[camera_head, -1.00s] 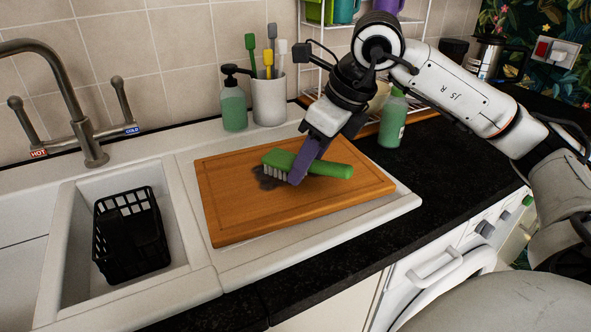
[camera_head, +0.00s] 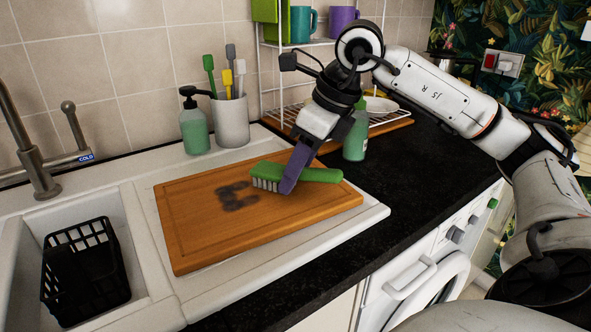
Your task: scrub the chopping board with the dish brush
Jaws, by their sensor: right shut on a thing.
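The wooden chopping board (camera_head: 200,237) lies flat on the white draining area beside the sink. A dark grey stain (camera_head: 236,197) shows left of its middle. My right gripper (camera_head: 288,186) is shut on the green dish brush (camera_head: 318,175) and holds it level over the right half of the board. The brush's pale bristles (camera_head: 265,184) point down at the board, just right of the stain. I cannot tell whether the bristles touch the wood. My left gripper is not in view.
A black basket (camera_head: 85,270) stands in the sink at left. A soap bottle (camera_head: 194,125) and a cup of utensils (camera_head: 231,122) stand behind the board. A green bottle (camera_head: 356,138) and a dish rack (camera_head: 300,108) are behind my right gripper. Black worktop (camera_head: 400,190) at right is clear.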

